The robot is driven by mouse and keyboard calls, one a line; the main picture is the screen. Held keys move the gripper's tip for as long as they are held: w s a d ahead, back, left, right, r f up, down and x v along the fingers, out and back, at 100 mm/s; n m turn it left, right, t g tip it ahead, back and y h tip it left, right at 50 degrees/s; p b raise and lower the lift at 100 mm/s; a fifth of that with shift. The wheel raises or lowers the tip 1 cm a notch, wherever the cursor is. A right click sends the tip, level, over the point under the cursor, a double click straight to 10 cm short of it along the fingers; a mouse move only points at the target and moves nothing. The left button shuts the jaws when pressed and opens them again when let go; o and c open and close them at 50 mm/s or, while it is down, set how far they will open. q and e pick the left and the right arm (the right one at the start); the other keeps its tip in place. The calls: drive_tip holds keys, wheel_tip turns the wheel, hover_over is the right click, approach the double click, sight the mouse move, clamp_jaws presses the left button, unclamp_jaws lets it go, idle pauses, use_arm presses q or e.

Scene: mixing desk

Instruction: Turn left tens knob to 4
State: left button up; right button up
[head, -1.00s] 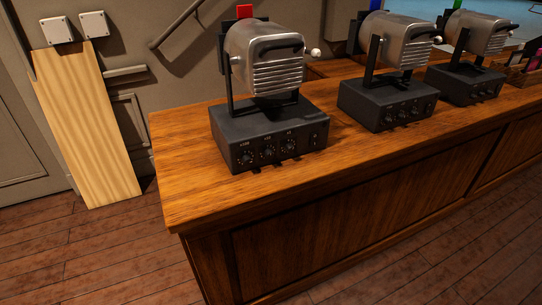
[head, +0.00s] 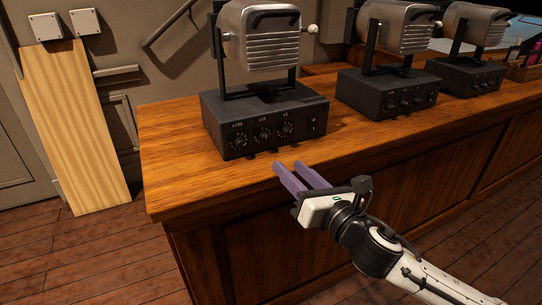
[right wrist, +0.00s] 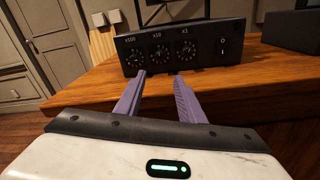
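The left mixing device is a black box (head: 218,140) with a silver ribbed housing (head: 262,40) above it, on the wooden desk. Its front has three dials marked x100, x10 and x1. The tens knob is the middle one (head: 263,134), and it also shows in the right wrist view (right wrist: 161,56). Its pointer setting is too small to read. My right gripper (head: 289,166) has two purple fingers, apart with nothing between them, in front of and below the tens knob. In the right wrist view the fingertips (right wrist: 160,76) point toward the panel, short of it. My left gripper is not in view.
Two similar devices stand to the right, a middle one (head: 372,99) and a far one (head: 460,80). The wooden desk (head: 170,150) has clear space at its left end and along its front edge. A pale board (head: 75,130) leans on the wall at left.

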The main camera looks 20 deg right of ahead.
sight(266, 139)
drive_tip(key=shift+n, duration=0.5)
drive_tip(key=w, duration=0.7)
drive_tip(key=w+r, duration=0.1)
drive_tip(key=w, duration=0.2)
drive_tip(key=shift+w+a+b, duration=0.3)
drive_tip(key=shift+a+b, duration=0.05)
drive_tip(key=shift+b, duration=0.05)
drive_tip(key=shift+c, duration=0.2)
clamp_jaws()
